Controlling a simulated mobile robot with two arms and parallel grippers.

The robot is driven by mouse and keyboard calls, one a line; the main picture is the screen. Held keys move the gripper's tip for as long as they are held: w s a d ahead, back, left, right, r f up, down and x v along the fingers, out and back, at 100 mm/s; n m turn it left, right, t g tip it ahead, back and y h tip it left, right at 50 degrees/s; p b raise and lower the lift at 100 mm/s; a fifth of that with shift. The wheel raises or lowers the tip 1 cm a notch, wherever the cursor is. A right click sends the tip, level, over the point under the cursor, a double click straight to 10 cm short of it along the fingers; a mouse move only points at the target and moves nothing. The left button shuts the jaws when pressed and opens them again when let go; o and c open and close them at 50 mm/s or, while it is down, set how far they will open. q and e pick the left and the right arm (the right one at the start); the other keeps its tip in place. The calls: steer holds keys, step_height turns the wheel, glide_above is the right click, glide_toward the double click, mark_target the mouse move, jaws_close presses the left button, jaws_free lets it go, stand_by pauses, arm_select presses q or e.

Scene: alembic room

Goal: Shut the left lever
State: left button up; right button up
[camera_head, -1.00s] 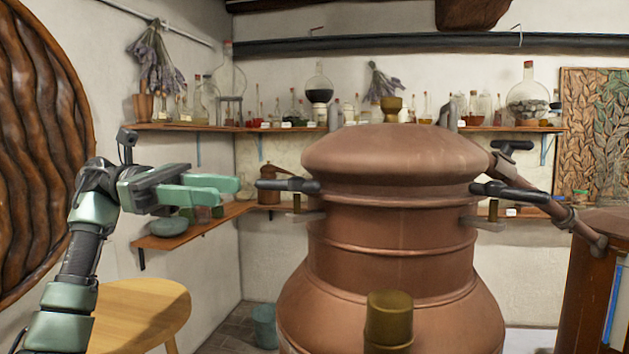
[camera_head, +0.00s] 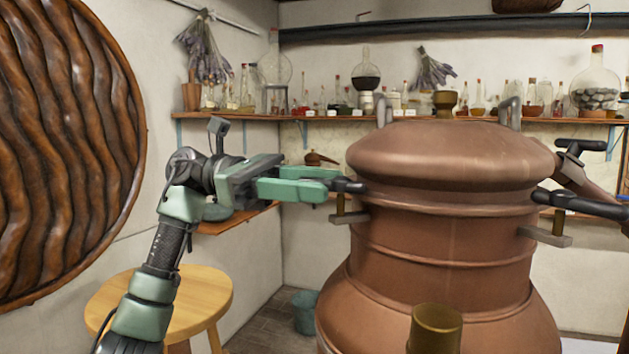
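The large copper still (camera_head: 440,240) stands right of centre. The left lever (camera_head: 347,187) is a short black handle on the left side of its upper body, above a small bracket (camera_head: 350,217). My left gripper (camera_head: 325,181) comes in from the left with its green fingers pointing right. The two fingers look apart, one above the other, with their tips at the lever's outer end. The tips overlap the lever's end in the view, so I cannot tell whether they touch it. My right gripper is out of view.
A black right lever (camera_head: 575,203) sits on the still's other side. Shelves with bottles (camera_head: 365,90) line the walls. A round wooden stool (camera_head: 190,297) stands below my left arm, and a bucket (camera_head: 305,310) stands on the floor. A carved wooden disc (camera_head: 60,150) hangs at left.

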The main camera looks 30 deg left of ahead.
arm_select(q)
jaws_close()
